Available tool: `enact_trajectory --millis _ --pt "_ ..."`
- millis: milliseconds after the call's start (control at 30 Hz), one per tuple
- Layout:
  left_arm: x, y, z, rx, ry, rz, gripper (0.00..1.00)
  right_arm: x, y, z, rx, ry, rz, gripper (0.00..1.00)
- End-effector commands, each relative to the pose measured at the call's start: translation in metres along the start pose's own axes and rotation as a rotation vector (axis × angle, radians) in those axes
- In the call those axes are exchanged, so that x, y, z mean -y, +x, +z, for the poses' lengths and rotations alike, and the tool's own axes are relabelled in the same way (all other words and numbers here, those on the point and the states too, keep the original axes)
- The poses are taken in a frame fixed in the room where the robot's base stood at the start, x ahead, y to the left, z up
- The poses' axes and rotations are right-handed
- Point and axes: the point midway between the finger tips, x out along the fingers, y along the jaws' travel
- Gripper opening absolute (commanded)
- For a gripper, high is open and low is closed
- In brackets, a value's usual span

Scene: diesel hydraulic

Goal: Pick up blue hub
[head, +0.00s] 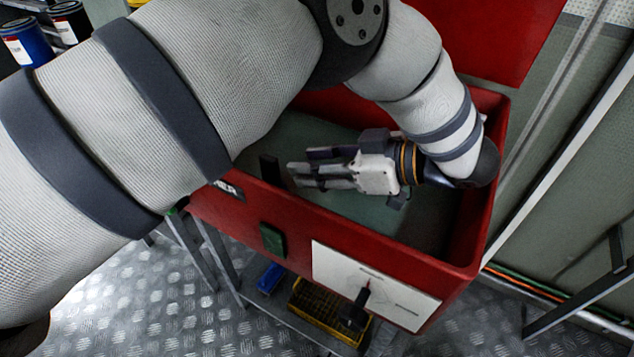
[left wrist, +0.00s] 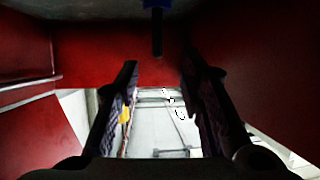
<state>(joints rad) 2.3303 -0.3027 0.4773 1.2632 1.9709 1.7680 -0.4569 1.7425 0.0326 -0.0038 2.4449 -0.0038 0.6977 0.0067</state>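My left gripper (head: 293,176) reaches into the red basin (head: 335,233) from the right, its fingers pointing left. In the left wrist view its two fingers (left wrist: 160,85) stand wide apart, with nothing held between them. A small blue piece (left wrist: 155,4) with a dark stem (left wrist: 157,35) hanging below it shows at the top edge of that view, above and beyond the fingertips. It is cut off, so I cannot tell for sure that it is the blue hub. No blue hub is clear in the head view, where my arm hides part of the basin. My right gripper is out of view.
The basin's red walls surround the gripper closely. A raised red lid (head: 500,35) stands behind. A white panel with a dark handle (head: 358,308) is on the front. A yellow crate (head: 322,315) and blue bin (head: 270,278) sit below. Cans (head: 25,42) stand upper left.

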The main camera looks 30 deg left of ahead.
Motion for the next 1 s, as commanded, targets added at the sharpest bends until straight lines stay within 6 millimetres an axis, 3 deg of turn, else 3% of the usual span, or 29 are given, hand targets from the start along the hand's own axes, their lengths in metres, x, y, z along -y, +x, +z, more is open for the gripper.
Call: enact_trajectory --millis 100,500,767,933,1000 --pt "0.0 0.025 -0.004 -0.002 -0.003 0.0 0.35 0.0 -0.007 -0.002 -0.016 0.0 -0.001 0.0" --pt "-0.003 0.09 -0.004 -0.001 -0.004 0.002 0.35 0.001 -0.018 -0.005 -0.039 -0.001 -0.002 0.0" --pt "-0.003 0.097 -0.003 -0.001 -0.004 0.003 0.35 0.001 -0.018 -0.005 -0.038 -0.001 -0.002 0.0" --pt "-0.003 0.097 -0.003 -0.001 -0.004 0.003 0.0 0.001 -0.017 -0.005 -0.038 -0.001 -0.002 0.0" --pt "-0.003 0.097 -0.003 -0.001 -0.004 0.003 0.0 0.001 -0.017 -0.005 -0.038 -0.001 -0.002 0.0"
